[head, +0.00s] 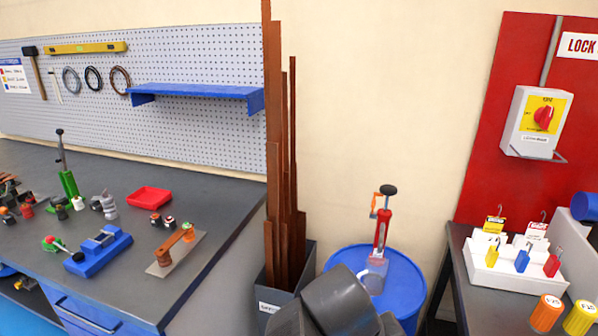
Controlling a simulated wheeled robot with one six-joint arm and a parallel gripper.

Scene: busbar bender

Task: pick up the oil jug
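No thing in the head view is clearly an oil jug. A red hand pump (382,232) with a black knob and an orange spout stands upright on the blue drum (404,284). A small pale, see-through vessel (376,267) is at the foot of the pump on the drum top; it may be the jug, but it is too small to tell. Grey rounded links of my arm rise at the bottom middle and cover the drum's front left. My gripper's fingers do not show.
A dark bin (307,268) of tall copper bars stands left of the drum. The workbench (215,205) at left holds several tools and parts. At right, a dark table (459,262) carries a white padlock tray (508,277); orange and yellow tagged cylinders are in front.

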